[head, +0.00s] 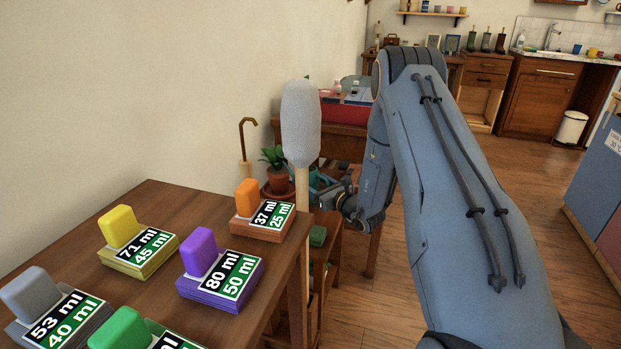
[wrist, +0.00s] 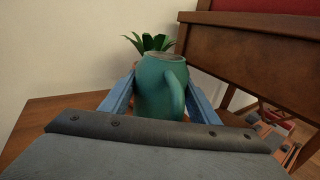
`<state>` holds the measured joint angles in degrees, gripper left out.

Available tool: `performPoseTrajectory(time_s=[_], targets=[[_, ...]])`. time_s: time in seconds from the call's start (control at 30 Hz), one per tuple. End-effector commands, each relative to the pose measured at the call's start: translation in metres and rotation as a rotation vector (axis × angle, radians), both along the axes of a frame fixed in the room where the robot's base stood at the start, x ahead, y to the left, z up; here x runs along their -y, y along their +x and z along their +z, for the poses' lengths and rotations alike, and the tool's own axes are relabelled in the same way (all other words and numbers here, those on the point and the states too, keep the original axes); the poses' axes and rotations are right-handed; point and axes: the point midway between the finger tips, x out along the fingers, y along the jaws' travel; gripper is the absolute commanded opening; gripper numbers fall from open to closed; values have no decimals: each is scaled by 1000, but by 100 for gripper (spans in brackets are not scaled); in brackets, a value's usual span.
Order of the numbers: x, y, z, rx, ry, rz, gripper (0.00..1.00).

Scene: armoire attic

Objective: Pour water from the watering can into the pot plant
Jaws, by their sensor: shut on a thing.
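The teal watering can (wrist: 158,88) stands upright between the two blue fingers of my gripper (wrist: 162,98) in the wrist view. The fingers are shut on its sides, and its handle faces the camera. Its spout is hidden. The pot plant's green leaves (wrist: 150,43) show just behind the can, and most of its pot is hidden there. In the head view the pot plant (head: 275,157) sits in a terracotta pot near the wall, left of my gripper (head: 328,190). The can is mostly hidden there. I cannot tell whether it touches the surface below.
A brown table (head: 150,200) with several coloured, labelled blocks stands at the front left. A grey foam-topped pole (head: 301,125) rises near the plant. A wooden panel (wrist: 250,60) stands close on the right in the wrist view.

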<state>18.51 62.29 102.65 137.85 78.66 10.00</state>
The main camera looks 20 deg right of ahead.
Motion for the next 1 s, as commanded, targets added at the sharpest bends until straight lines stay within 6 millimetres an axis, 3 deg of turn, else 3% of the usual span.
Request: performPoseTrajectory(time_s=[0.2, 0.4, 1.0], targets=[[1, 1, -18, 4, 2, -1, 24], [2, -1, -1, -45, -32, -1, 24], [5, -5, 18, -167, -105, -2, 24]])
